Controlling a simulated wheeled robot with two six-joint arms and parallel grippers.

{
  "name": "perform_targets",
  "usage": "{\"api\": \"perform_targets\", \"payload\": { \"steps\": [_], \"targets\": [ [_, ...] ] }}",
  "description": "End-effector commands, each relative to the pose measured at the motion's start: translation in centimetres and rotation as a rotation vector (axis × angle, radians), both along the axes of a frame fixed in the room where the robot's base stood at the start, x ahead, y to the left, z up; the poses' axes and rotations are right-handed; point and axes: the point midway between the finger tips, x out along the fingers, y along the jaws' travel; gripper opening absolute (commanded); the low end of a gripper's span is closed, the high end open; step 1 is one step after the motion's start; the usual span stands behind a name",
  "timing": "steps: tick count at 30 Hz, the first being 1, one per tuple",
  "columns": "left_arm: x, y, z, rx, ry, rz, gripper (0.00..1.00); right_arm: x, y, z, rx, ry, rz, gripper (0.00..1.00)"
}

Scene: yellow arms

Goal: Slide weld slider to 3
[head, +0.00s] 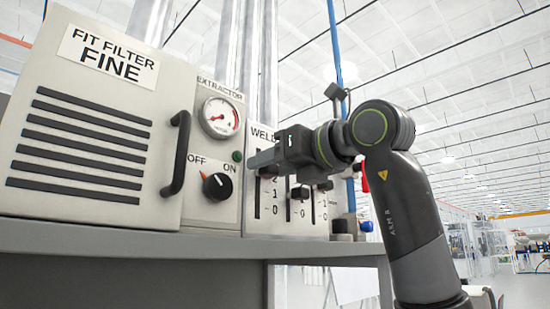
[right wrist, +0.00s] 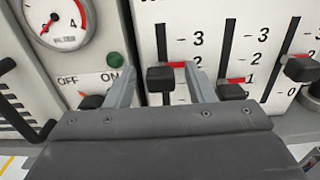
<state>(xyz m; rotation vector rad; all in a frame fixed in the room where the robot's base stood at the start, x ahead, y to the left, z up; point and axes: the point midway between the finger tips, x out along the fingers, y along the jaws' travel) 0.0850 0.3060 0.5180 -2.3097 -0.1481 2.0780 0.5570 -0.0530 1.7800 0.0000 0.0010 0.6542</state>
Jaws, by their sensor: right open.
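The weld slider's black knob (right wrist: 160,79) sits in the leftmost slot of the slider panel in the right wrist view. Its red marker is below the 3 mark, about level with where the 2 would be; a finger hides part of that scale. My right gripper (right wrist: 162,87) is open, with one finger on each side of the knob and a visible gap to it. In the head view my right gripper (head: 262,160) is at the panel just under the WELD label (head: 262,133) and covers the upper part of the slot. My left gripper is not in view.
A second slider knob (right wrist: 231,92) near 1 and a third knob (right wrist: 300,69) stand close on the right. To the left are the ON/OFF dial (head: 217,186), a green button (head: 237,156), a gauge (head: 220,117) and a cabinet handle (head: 177,153). A grey shelf (head: 150,240) runs below.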

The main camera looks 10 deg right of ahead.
Motion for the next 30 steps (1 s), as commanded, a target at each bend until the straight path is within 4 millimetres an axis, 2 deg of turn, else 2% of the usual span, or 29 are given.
{"api": "perform_targets", "payload": {
  "steps": [7,18,25,30],
  "targets": [
    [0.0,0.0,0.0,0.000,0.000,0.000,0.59,0.0,0.0,0.0,0.000,0.000,0.000,0.48],
    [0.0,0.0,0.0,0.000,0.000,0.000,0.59,0.0,0.0,0.0,0.001,-0.001,-0.001,0.00],
    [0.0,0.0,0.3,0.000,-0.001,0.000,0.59,0.0,0.0,0.4,0.001,-0.001,-0.001,0.00],
    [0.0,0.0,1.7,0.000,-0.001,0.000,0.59,0.0,0.0,2.1,0.001,-0.002,-0.001,0.00]
  ]
}}
